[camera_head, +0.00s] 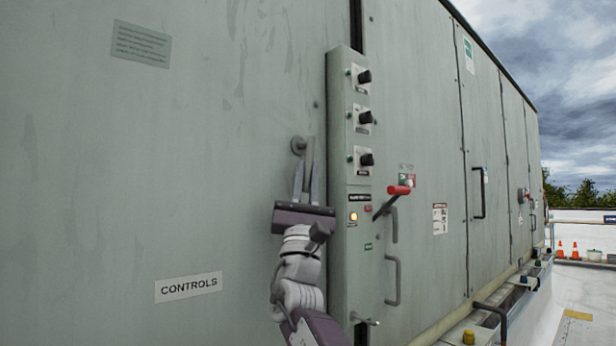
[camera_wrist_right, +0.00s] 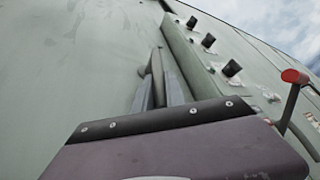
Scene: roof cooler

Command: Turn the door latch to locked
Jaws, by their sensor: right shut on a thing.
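The door latch (camera_head: 298,145) is a grey handle with a round pivot on the flat grey-green door, just left of the control box. Its lever hangs down from the pivot. My right gripper (camera_head: 308,185) comes from below and is shut on the lever, with one finger on each side. In the right wrist view the latch (camera_wrist_right: 157,58) shows between the two fingers (camera_wrist_right: 158,90). The lower end of the lever is hidden by the gripper. My left gripper is not in view.
The control box (camera_head: 340,120) stands close to the right of my gripper, with several black knobs on its front. A red-tipped lever (camera_head: 399,190) sticks out from its right side. A "CONTROLS" label (camera_head: 189,287) is on the door.

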